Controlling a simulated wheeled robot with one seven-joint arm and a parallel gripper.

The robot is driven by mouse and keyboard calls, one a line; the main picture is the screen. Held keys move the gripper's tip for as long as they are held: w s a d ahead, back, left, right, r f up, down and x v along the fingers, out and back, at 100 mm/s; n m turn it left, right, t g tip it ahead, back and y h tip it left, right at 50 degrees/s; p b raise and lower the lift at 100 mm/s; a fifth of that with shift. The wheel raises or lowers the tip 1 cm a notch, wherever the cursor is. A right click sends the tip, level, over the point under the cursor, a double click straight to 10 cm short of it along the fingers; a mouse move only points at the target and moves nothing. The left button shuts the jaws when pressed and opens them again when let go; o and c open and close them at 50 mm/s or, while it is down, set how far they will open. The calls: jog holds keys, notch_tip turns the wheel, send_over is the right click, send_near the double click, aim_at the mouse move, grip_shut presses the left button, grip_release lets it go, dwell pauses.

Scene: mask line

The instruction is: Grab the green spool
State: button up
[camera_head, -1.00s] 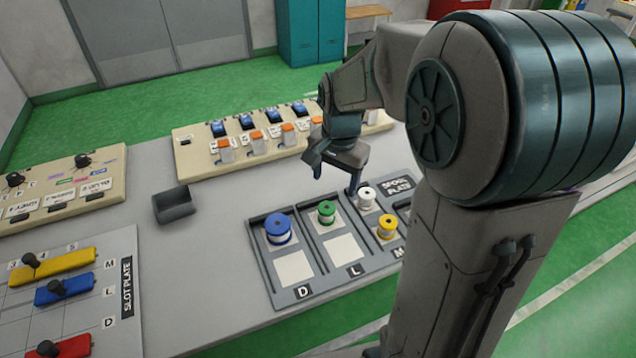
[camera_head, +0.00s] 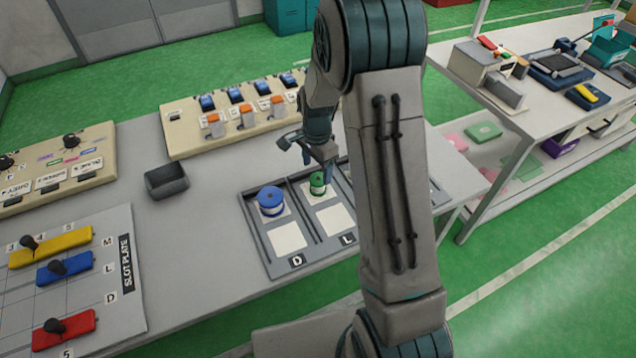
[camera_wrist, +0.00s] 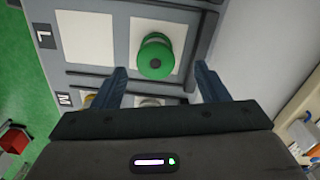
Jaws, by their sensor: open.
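The green spool (camera_head: 317,184) stands upright in the upper part of the lane marked L on the spool plate (camera_head: 287,270). In the wrist view the green spool (camera_wrist: 155,58) shows from above, on a pale square. My gripper (camera_head: 318,165) is just above and beside it in the head view. In the wrist view my gripper (camera_wrist: 160,78) is open, with its fingertips apart and the spool just beyond and between them. The fingers do not visibly touch it. My arm hides the right part of the spool plate in the head view.
A blue spool (camera_head: 270,201) stands in the D lane, left of the green one. Low divider walls separate the lanes. The slot plate (camera_head: 125,262) lies at left.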

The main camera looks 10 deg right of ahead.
aim_at(318, 178)
jog(key=shift+s+d+f+p, duration=0.15)
jog(key=shift+f+p, duration=0.25)
jog(key=shift+f, duration=1)
jog(key=shift+s+a+f+p, duration=0.1)
jog(key=shift+f+p, duration=0.25)
jog(key=shift+f, duration=1.05)
jog(key=c, duration=1.1)
